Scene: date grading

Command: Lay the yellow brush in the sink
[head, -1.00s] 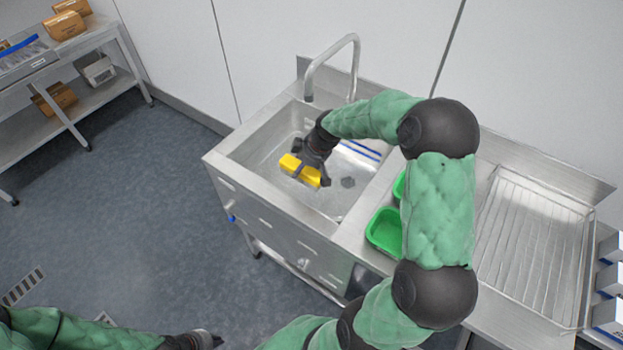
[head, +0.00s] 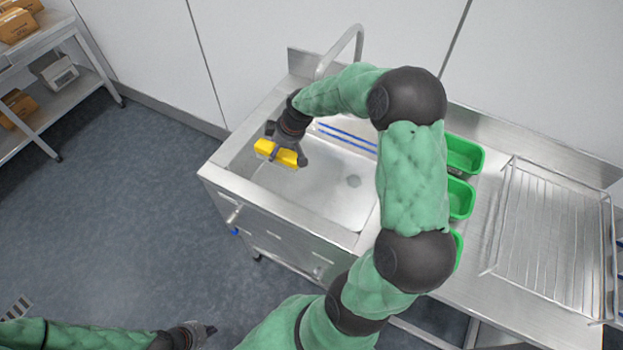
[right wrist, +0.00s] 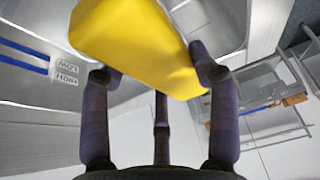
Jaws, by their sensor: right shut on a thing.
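The yellow brush (head: 280,153) is held by my right gripper (head: 284,156), over the left part of the steel sink (head: 318,200). Whether the brush touches the sink's bottom cannot be told. My left gripper (head: 203,333) is low in the head view, in front of the sink unit and apart from it; its finger opening is not clear.
A curved tap (head: 345,50) stands behind the sink. Blue lines (head: 346,138) mark the basin near its back. Several green trays (head: 462,155) stand right of the sink, partly behind my right arm. A wire rack (head: 550,240) lies farther right. Shelves with boxes stand at far left.

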